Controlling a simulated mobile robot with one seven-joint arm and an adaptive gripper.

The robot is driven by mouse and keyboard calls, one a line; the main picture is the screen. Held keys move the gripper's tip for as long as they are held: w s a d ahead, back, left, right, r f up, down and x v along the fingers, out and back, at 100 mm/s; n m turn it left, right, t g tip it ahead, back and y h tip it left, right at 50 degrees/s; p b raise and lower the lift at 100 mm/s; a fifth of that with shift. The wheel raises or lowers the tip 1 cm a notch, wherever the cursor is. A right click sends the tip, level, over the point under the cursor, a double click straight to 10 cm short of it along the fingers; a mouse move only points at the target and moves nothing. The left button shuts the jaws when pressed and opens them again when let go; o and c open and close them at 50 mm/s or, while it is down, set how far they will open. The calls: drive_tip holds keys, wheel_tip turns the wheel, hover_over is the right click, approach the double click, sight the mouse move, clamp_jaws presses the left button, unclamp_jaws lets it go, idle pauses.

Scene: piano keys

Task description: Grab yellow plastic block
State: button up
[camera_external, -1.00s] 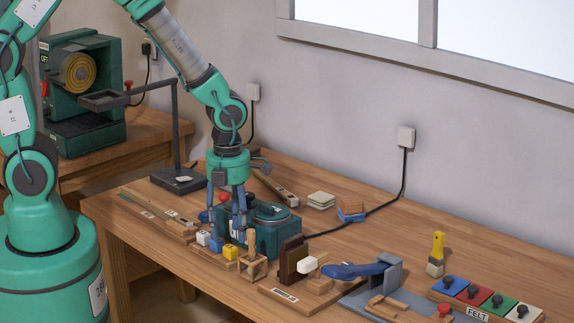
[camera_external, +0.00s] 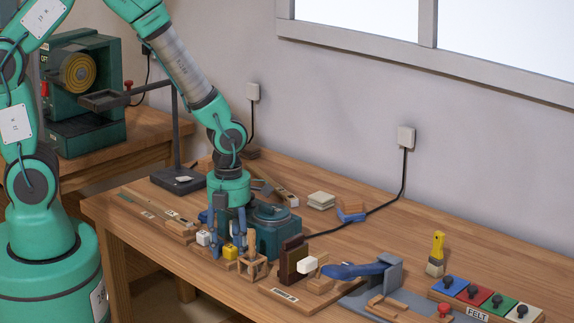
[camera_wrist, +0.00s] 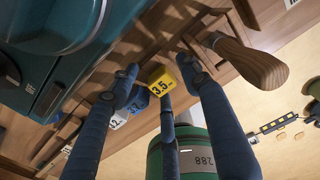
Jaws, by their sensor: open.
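The yellow plastic block (camera_external: 230,252) sits in a row of small blocks near the front edge of the bench. In the wrist view the yellow block (camera_wrist: 166,82) is marked 3.5 and shows between my blue fingertips. My gripper (camera_external: 228,243) points down over the row with its fingers spread on either side of the yellow block; it also shows in the wrist view (camera_wrist: 158,80). It is open and empty. Whether a finger touches the block, I cannot tell.
A white block (camera_external: 203,238) and a blue block (camera_wrist: 139,102) stand beside the yellow one. A wooden-handled tool (camera_wrist: 250,60) on a stand is close on the other side. A dark green machine (camera_external: 272,235) stands just behind.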

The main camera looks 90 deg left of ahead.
sight(227, 247)
idle(0.4)
drive_tip(key=c, duration=1)
drive_tip(key=shift+o, duration=0.2)
drive_tip(key=shift+r, duration=0.2)
drive_tip(key=shift+r+p, duration=0.3)
drive_tip(key=shift+r, duration=0.2)
drive_tip(key=r, duration=0.1)
drive_tip(key=s+r+p, duration=0.1)
drive_tip(key=shift+d+r, duration=0.15)
drive_tip(key=shift+r, duration=0.15)
drive_tip(key=s+d+p, duration=0.1)
drive_tip(key=s, duration=0.3)
drive_tip(key=s+d+p, duration=0.1)
drive_tip(key=s, duration=0.4)
drive_tip(key=s+d+r+p, duration=0.1)
drive_tip(key=s+d, duration=0.1)
drive_tip(key=s, duration=0.3)
drive_tip(key=shift+s, duration=0.2)
drive_tip(key=shift+c, duration=0.2)
